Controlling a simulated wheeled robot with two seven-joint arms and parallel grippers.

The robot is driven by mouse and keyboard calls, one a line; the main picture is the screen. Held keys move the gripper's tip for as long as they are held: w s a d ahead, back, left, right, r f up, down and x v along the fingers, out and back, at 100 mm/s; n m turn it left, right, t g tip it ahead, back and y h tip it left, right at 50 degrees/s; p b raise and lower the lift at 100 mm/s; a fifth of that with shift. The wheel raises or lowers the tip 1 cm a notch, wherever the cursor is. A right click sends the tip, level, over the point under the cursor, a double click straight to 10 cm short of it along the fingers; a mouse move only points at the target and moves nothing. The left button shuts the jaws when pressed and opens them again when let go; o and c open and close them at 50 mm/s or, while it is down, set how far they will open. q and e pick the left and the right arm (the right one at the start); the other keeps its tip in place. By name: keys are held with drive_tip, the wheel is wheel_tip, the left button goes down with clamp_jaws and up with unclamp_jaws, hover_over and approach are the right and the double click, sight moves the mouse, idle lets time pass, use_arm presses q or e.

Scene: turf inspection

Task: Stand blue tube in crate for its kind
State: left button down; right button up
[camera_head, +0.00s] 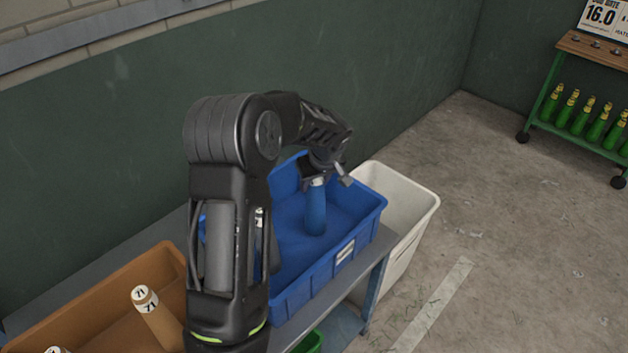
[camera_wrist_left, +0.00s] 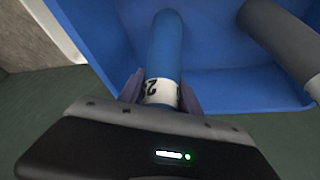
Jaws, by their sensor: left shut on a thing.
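The blue tube (camera_head: 316,208) is upright in the head view, inside or just above the floor of the blue crate (camera_head: 346,232); I cannot tell whether it touches the floor. My left gripper (camera_head: 322,172) is shut on its upper end. In the left wrist view the blue tube (camera_wrist_left: 166,50) has a white band with dark figures between the fingers (camera_wrist_left: 160,92), and the blue crate (camera_wrist_left: 225,85) lies around it. My right gripper is not in view.
A grey tube (camera_wrist_left: 285,45) stands near the blue tube. An orange-brown crate (camera_head: 95,290) with tan tubes (camera_head: 158,318) is at the left. A white bin (camera_head: 425,205) is behind at the right. A green rack (camera_head: 545,90) holds several green bottles. My left arm hides part of the blue crate.

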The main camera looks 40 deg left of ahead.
use_arm(q)
drive_tip(key=shift+f, duration=0.15)
drive_tip(key=c, duration=0.8)
unclamp_jaws()
drive_tip(key=shift+c, duration=0.2)
drive_tip(key=shift+r, duration=0.35)
drive_tip(key=b+v, duration=0.2)
drive_tip(key=v, duration=0.9)
drive_tip(key=shift+s+d+r, duration=0.15)
drive_tip(key=shift+d+r, duration=0.05)
drive_tip(key=shift+r, duration=0.1)
